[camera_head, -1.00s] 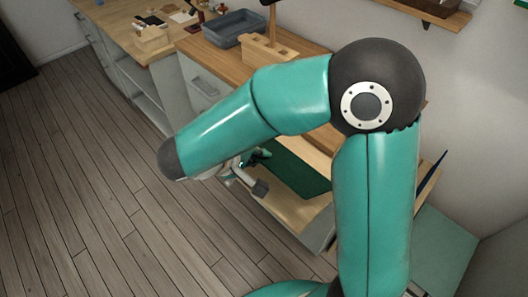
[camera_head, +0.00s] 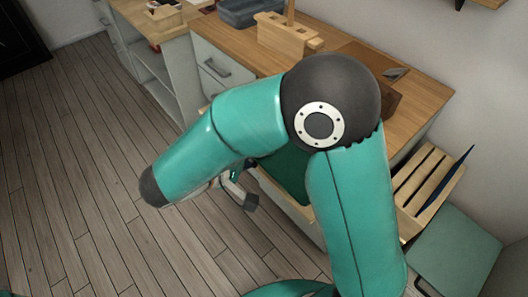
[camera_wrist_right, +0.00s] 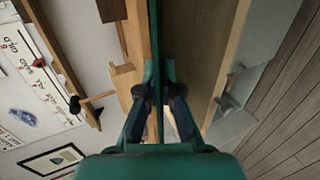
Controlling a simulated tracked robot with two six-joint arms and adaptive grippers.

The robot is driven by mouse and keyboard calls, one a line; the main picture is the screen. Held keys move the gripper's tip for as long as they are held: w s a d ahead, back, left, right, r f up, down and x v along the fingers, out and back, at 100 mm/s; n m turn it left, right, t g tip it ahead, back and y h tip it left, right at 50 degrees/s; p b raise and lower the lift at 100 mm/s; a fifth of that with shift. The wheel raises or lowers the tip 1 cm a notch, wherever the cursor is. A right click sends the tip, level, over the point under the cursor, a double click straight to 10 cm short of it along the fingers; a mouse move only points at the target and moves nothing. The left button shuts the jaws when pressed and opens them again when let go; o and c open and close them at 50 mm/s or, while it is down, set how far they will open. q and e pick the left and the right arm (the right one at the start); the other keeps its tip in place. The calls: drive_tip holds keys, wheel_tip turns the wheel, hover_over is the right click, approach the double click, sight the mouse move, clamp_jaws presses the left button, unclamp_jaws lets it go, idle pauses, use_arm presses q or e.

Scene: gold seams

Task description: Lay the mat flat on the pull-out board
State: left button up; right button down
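The dark green mat (camera_head: 289,172) shows partly in the head view, behind my right arm, beside the counter. Much of it is hidden by the arm. In the right wrist view the mat (camera_wrist_right: 154,30) is seen nearly edge-on, as a thin green strip running between the fingers. My right gripper (camera_wrist_right: 158,98) looks shut on the mat's edge. In the head view this gripper (camera_head: 238,190) is partly hidden below the forearm. The pull-out board (camera_wrist_right: 205,50) seems to be the pale wood beside the mat in the wrist view; whether they touch I cannot tell. My left gripper is out of view.
The wooden counter (camera_head: 425,90) holds a grey bin (camera_head: 250,12) and a wooden tool carrier (camera_head: 288,38). A slatted wooden rack (camera_head: 425,185) and a green-topped stool (camera_head: 460,255) stand at the right. The plank floor (camera_head: 85,190) at left is clear.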

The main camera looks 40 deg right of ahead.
sight(263, 176)
drive_tip(key=shift+a+f+h+b, duration=0.25)
drive_tip(key=shift+f+h+b, duration=0.15)
drive_tip(key=shift+f+b, duration=0.4)
drive_tip(key=shift+a+f+h+b, duration=0.2)
drive_tip(key=shift+f+h+b, duration=0.3)
drive_tip(key=shift+b, duration=0.45)
drive_tip(key=shift+a+f+h+b, duration=0.25)
drive_tip(key=shift+f+h+b, duration=0.05)
drive_tip(key=shift+f+b, duration=0.55)
drive_tip(key=f+h, duration=0.1)
drive_tip(key=f, duration=0.1)
drive_tip(key=f+h+b, duration=0.1)
drive_tip(key=shift+a+f+h, duration=0.25)
drive_tip(key=shift+f+h, duration=0.05)
drive_tip(key=shift+s, duration=0.1)
drive_tip(key=c, duration=1.2)
unclamp_jaws()
drive_tip(key=shift+c, duration=0.2)
drive_tip(key=shift+f, duration=0.1)
drive_tip(key=shift+f+b, duration=0.6)
